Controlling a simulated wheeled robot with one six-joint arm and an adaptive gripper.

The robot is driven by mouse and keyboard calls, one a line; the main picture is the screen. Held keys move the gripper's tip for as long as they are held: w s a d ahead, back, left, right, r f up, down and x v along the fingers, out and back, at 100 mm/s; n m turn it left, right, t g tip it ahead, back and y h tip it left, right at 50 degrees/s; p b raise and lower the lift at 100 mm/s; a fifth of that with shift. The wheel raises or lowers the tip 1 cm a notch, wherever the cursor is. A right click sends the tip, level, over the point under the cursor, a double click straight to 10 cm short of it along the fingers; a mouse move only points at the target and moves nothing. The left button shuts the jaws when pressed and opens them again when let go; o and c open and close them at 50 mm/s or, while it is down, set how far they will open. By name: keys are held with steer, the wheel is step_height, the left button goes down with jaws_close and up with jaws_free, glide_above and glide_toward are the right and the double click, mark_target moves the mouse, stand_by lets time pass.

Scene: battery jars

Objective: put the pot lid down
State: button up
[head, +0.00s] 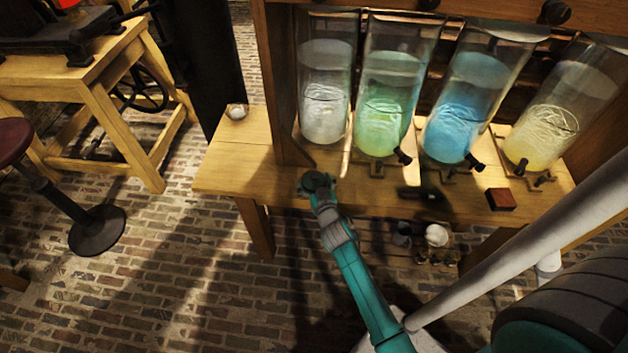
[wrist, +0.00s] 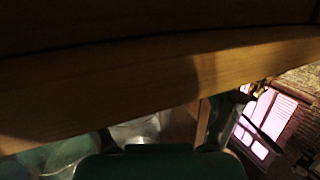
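My gripper (head: 318,183) is at the front edge of the wooden bench, left of the middle, below the jar with clear liquid. Its end looks dark and rounded from above. Whether a lid is part of that dark shape I cannot tell. In the wrist view, two dark finger parts stand apart at the bottom around a dark teal body, and the tips do not show clearly. I cannot make out a pot lid for certain in either view. A small pale round pot (head: 237,111) stands at the bench's left end.
Glass jars of clear (head: 324,105), green (head: 384,110), blue (head: 463,110) and yellow (head: 548,125) liquid stand along the bench (head: 225,172). A reddish block (head: 501,199) lies at the right. A wooden beam (wrist: 120,95) crosses the wrist view. The bench's left end is mostly clear.

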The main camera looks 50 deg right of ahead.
steer(key=shift+r, duration=0.1)
stand_by(0.3)
steer(key=s+a+r+n+y, duration=0.2)
steer(key=s+a, duration=0.7)
steer(key=s, duration=0.3)
steer(key=s+a+r+n+y, duration=0.1)
steer(key=s+a+r+y, duration=0.15)
steer(key=s+a, duration=0.9)
steer(key=s+a+r+n+t+y, duration=0.1)
steer(key=s+a+r+n+y, duration=0.1)
steer(key=s+r, duration=1)
steer(key=s+a+y, duration=0.1)
steer(key=s+a, duration=0.1)
steer(key=s, duration=0.1)
steer(key=shift+n, duration=0.4)
steer(key=shift+s, duration=0.1)
steer(key=shift+c, duration=0.2)
